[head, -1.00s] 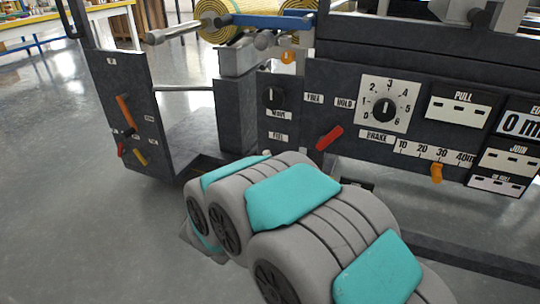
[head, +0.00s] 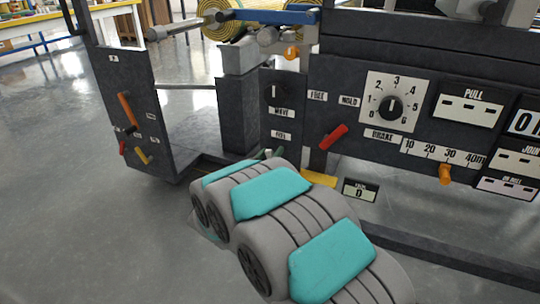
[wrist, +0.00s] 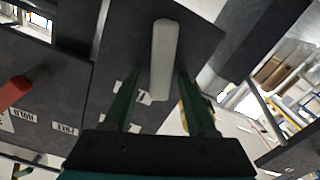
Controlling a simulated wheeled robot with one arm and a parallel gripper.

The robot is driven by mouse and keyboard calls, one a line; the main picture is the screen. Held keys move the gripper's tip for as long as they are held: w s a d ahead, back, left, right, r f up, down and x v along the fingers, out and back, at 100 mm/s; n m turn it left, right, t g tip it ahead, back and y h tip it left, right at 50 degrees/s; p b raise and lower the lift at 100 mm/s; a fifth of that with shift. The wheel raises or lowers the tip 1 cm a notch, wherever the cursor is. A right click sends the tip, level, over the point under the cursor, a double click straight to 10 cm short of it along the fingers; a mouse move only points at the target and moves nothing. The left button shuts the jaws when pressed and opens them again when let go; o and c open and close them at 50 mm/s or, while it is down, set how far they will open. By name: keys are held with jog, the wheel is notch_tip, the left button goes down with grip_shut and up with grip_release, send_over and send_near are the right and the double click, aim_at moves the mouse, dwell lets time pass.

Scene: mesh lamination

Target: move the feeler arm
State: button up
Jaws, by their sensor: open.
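My gripper (wrist: 157,88) is open in the wrist view, its two dark green fingers apart. A pale grey bar with rounded ends (wrist: 162,50) shows between and beyond the fingertips, in front of a dark panel. It looks like the feeler arm, though no label confirms this. I see a gap on each side of the bar, but its distance from the fingers is unclear.
A red lever (head: 333,137) sits close right of my gripper; it also shows in the wrist view (wrist: 14,92). A numbered dial (head: 391,106) and an orange slider (head: 445,174) are farther right. A side panel with levers (head: 127,110) stands left. Open floor lies at left.

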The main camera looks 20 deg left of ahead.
jog(key=shift+c, duration=0.2)
grip_shut()
dwell(0.3)
dwell(1.0)
